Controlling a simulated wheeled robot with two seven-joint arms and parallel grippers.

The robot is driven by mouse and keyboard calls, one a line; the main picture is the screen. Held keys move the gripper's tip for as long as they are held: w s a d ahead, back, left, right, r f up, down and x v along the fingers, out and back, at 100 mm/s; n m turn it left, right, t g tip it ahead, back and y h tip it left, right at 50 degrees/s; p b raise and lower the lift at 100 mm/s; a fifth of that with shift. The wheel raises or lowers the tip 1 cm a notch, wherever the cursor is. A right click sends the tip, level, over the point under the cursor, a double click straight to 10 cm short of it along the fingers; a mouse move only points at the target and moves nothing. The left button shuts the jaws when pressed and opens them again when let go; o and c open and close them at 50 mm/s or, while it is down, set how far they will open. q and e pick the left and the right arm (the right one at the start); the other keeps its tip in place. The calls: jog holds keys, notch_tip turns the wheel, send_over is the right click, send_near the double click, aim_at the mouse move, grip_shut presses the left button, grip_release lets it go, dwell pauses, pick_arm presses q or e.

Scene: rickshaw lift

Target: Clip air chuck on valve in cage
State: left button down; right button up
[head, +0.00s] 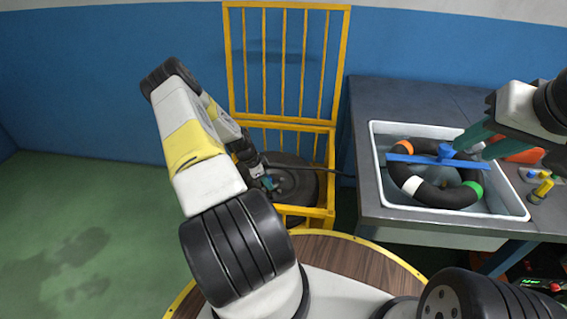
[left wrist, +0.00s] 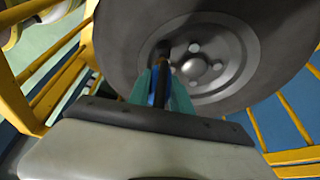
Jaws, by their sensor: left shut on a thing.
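A wheel with a dark tyre and grey hub (head: 292,184) lies inside the yellow cage (head: 331,160). It fills the upper part of the left wrist view (left wrist: 225,60). My left gripper (head: 266,183) reaches into the cage at the wheel. Its teal fingers (left wrist: 160,86) are shut on a slim blue-and-black piece, seemingly the air chuck (left wrist: 158,90), in front of the hub. A dark stub (left wrist: 163,48), perhaps the valve, shows just beyond it. I cannot tell whether they touch. My right gripper (head: 478,148) is over the tub by a blue knob; its grip is unclear.
A white tub (head: 376,165) in the dark bench (head: 395,100) holds water and a black ring with coloured bands (head: 459,197), crossed by a blue bar (head: 405,158). A dark hose (head: 338,173) runs from the cage towards the bench. The cage's barred gate (head: 285,60) stands raised. Green floor is clear at left.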

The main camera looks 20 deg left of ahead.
pick_arm(q)
jog(key=shift+r, duration=0.3)
jog(key=shift+r, duration=0.5)
jog(key=shift+f, duration=1.3)
dwell(1.7)
jog(key=c, duration=0.8)
grip_release()
jog(key=shift+c, duration=0.2)
jog(key=shift+r, duration=3.55)
